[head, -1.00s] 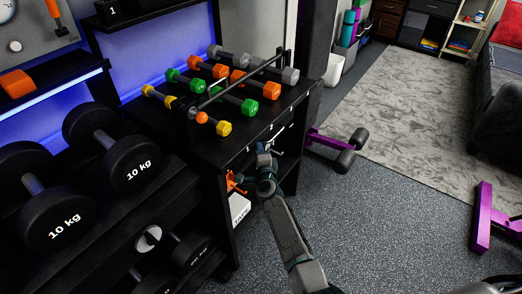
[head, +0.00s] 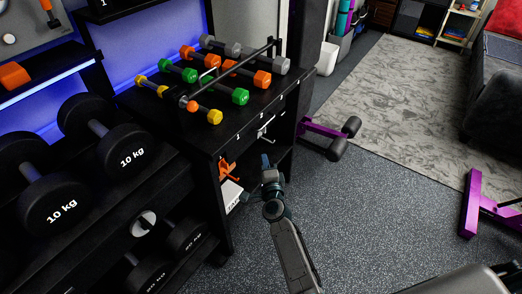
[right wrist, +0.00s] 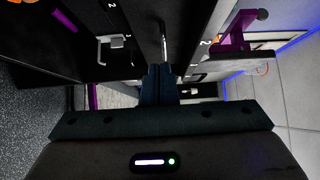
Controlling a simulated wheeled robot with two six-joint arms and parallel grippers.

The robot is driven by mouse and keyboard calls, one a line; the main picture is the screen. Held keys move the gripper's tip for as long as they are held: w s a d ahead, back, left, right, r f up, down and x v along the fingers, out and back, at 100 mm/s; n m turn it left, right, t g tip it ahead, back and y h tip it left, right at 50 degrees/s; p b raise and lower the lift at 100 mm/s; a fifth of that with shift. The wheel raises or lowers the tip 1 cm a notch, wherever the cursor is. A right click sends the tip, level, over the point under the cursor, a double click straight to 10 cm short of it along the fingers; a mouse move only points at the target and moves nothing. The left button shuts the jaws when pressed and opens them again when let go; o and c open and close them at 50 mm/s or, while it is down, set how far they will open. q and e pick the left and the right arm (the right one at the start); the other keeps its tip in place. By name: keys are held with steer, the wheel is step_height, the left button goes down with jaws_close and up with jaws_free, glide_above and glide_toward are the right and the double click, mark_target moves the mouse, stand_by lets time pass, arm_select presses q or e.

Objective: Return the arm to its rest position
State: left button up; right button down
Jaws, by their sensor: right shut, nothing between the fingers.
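My right arm comes up from the bottom of the head view. Its gripper (head: 266,163) is shut and empty, in front of the black cabinet (head: 215,143) that carries the small dumbbells. In the right wrist view the closed fingers (right wrist: 159,77) point towards dark fronts with metal handles. I cannot tell the exact gap between the fingers and the cabinet. My left gripper is not in view.
Coloured dumbbells (head: 214,117) lie on the cabinet top beside a dark bar. Large 10 kg dumbbells (head: 124,157) fill the rack at left. An orange clamp (head: 226,170) shows at the cabinet's open side.

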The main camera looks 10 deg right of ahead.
steer(key=s+d+f+n+g+y+p, duration=0.15)
steer(key=s+f+n+g, duration=0.4)
steer(key=s+f, duration=0.7)
steer(key=s+d+f+n+g+y+p, duration=0.15)
steer(key=s+f+n+g, duration=0.45)
steer(key=f, duration=1)
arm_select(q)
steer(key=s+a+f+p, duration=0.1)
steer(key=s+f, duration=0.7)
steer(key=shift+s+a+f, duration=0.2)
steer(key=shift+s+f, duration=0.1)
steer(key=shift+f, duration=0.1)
arm_select(e)
steer(key=s+d+f+n+g, duration=0.1)
steer(key=s+d+f+n, duration=0.1)
steer(key=s, duration=0.8)
steer(key=s+d+f+n+g+h, duration=0.1)
steer(key=s+d+f, duration=0.4)
steer(key=s, duration=0.6)
steer(key=s+d+f+n+g+h, duration=0.1)
steer(key=s+d+f+n+g, duration=0.2)
steer(key=s, duration=0.8)
step_height(320, 180, down, 2)
steer(key=shift+d+f+n, duration=0.2)
steer(key=shift+d+n, duration=0.2)
steer(key=shift+n, duration=0.55)
